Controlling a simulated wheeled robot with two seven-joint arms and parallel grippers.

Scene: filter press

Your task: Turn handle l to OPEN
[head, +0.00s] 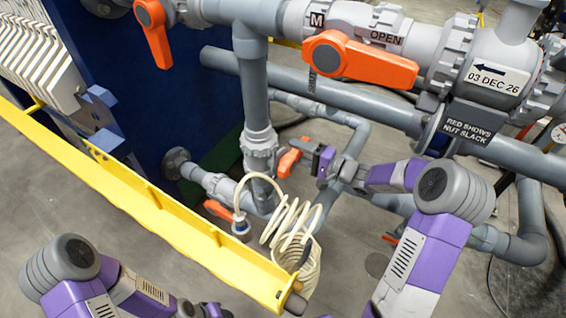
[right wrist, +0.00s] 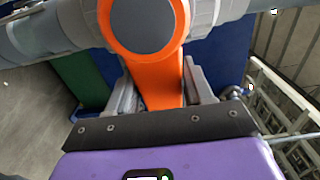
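A small orange handle (head: 289,161) sits on a grey pipe valve low in the middle of the head view. My right gripper (head: 322,160) reaches it from the right. In the right wrist view the orange handle (right wrist: 155,75) lies between the two grey fingers (right wrist: 160,88), with no clear gap on either side, so they look shut on it. Its round hub is beyond the fingertips. No letter l or OPEN mark by this handle is readable. My left gripper (head: 200,310) is at the bottom edge, partly cut off; its fingers are not clear.
A large orange handle (head: 360,62) marked M lies near an OPEN label (head: 385,38). Another orange handle (head: 153,32) is at upper left. A yellow rail (head: 150,200) and coiled cream hose (head: 290,235) stand between my arms. Grey pipes surround the right gripper.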

